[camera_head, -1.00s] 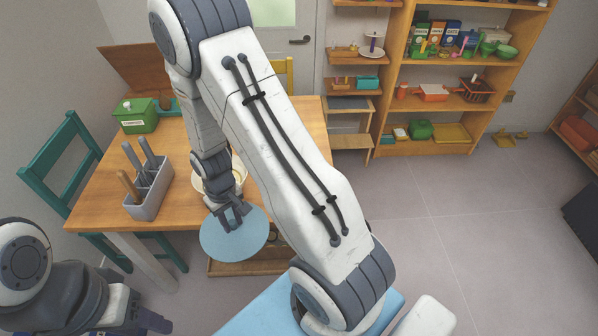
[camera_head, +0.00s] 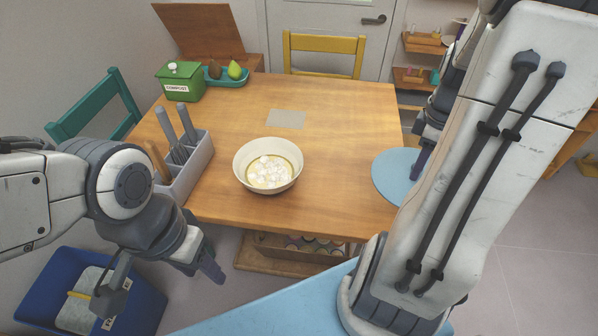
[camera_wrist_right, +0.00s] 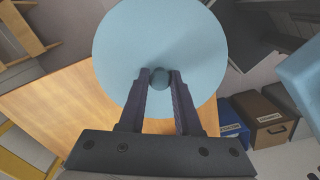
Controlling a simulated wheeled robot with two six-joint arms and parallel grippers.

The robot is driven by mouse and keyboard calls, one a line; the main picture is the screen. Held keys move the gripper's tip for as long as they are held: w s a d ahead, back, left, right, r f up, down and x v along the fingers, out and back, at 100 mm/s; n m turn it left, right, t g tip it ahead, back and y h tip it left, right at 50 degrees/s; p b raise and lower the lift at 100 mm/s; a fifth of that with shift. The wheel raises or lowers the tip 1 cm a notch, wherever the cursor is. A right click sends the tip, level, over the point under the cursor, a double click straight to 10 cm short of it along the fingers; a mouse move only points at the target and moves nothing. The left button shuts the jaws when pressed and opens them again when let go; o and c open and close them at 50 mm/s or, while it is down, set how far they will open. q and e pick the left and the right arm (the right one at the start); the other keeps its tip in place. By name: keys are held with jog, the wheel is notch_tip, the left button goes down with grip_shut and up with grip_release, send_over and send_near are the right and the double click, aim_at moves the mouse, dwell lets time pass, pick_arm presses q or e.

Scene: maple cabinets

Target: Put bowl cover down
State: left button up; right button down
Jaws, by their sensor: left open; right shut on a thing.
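The bowl cover (camera_head: 391,172) is a flat light-blue disc at the right edge of the wooden table (camera_head: 340,110). My right gripper (camera_wrist_right: 160,80) is shut on the cover's small round knob, as the right wrist view shows the disc (camera_wrist_right: 190,35) beyond the fingers. I cannot tell if the disc touches the table. In the head view my right arm hides part of the disc and the fingers. The cream bowl (camera_head: 268,188) stands uncovered on the table, with white pieces in yellowish content. My left gripper (camera_head: 160,283) is open and empty, low in front of the table.
A grey utensil holder (camera_head: 188,170) stands at the table's left edge. A green compost box (camera_head: 181,82) and a teal tray with pears (camera_head: 228,78) are at the back left. The table between bowl and cover is clear. A blue bin (camera_head: 60,275) is at lower left.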

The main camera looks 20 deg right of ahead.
jog(key=shift+s+d, duration=0.2)
jog(key=shift+w, duration=0.1)
jog(key=w+a+f, duration=0.1)
jog(key=w+f, duration=0.1)
jog(key=w, duration=0.1)
jog(key=w+a+f, duration=0.2)
jog(key=w, duration=0.2)
jog(key=w+a+f, duration=0.2)
jog(key=w, duration=0.1)
jog(key=shift+w+f+b, duration=0.25)
jog(key=shift+f+b, duration=0.4)
jog(key=shift+f, duration=1.75)
jog(key=shift+f, duration=0.2)
jog(key=c, duration=0.6)
grip_release()
jog(key=shift+r, duration=0.1)
